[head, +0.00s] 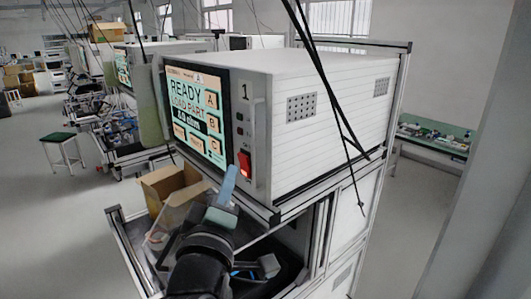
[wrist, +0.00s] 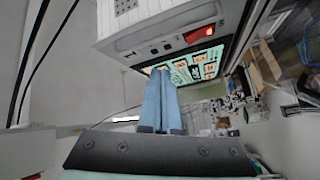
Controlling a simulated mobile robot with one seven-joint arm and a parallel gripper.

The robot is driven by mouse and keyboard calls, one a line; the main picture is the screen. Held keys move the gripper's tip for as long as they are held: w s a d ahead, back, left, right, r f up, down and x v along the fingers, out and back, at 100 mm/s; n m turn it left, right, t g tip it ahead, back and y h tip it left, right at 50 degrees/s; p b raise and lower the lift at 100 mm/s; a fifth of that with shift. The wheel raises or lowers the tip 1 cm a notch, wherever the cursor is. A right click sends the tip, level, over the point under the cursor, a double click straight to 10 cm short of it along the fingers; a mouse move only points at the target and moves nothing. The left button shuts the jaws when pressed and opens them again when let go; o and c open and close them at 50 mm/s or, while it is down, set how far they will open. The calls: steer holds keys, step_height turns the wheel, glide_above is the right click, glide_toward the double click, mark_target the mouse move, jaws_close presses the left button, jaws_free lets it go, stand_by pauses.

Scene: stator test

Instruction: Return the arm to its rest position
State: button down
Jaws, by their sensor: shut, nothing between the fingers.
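My gripper (head: 228,182) is in front of the test machine in the head view, just below and left of its red switch. Its two blue fingers (wrist: 162,100) are together with nothing between them in the wrist view. My black arm rises from the bottom of the head view to the gripper. I cannot tell whether the fingertips touch the machine.
The white test machine (head: 330,85) stands on a metal frame, its screen (head: 195,110) reading "READY LOAD PART". Its red switch (head: 244,163) is close to my gripper. A cardboard box (head: 170,185) is on the left. Black cables hang before the machine. A stool (head: 62,148) stands far left.

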steer(key=s+d+r+m+t, duration=0.4)
steer(key=s+r, duration=0.5)
steer(key=r, duration=0.3)
steer(key=s+d+r+m+t+b, duration=0.1)
steer(key=s+d+r+m+t, duration=0.2)
steer(key=r, duration=0.9)
steer(key=s+d+m, duration=0.3)
steer(key=s+m, duration=0.2)
steer(key=s, duration=0.1)
steer(key=shift+s+r+m+t, duration=0.2)
steer(key=shift+r+m+t, duration=0.1)
steer(key=shift+t, duration=0.1)
